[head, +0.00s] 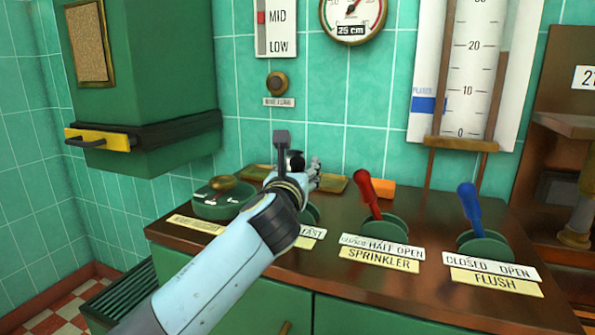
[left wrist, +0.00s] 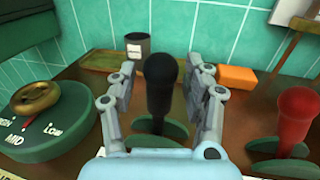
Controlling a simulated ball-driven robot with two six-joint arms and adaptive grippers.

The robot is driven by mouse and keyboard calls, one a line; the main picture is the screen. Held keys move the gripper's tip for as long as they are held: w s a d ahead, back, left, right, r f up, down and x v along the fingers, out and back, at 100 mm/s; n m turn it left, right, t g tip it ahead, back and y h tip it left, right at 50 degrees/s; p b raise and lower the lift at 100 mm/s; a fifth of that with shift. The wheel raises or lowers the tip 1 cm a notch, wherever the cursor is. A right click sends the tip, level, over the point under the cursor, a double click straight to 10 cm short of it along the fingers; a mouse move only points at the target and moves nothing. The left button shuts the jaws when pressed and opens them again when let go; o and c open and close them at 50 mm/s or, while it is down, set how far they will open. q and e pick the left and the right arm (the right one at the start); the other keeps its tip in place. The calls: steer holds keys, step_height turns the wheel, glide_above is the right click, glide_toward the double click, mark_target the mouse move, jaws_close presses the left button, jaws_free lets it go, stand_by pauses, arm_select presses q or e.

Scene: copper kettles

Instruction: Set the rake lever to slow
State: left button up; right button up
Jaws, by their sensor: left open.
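The lever with the black grip (left wrist: 160,82) stands upright on a round green base in the left wrist view, between the fingers of my left gripper (left wrist: 165,100). The fingers are open, one on each side of the grip, with a gap to each. In the head view my left gripper (head: 305,178) is over this lever and hides most of it. The lever's plate (head: 312,233) shows only the end of a word, "AST"; the rest is behind my arm. I cannot read the lever's setting.
A green dial with a brass knob (left wrist: 38,96) is left of the lever. The red sprinkler lever (head: 368,192) and blue flush lever (head: 469,204) stand to the right. An orange block (left wrist: 237,77) and a dark cup (left wrist: 137,46) are behind. A green cabinet (head: 145,80) hangs at left.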

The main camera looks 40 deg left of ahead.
arm_select(q)
steer(key=c, duration=1)
jaws_close()
steer(key=shift+w+f, duration=0.1)
steer(key=shift+f, duration=0.15)
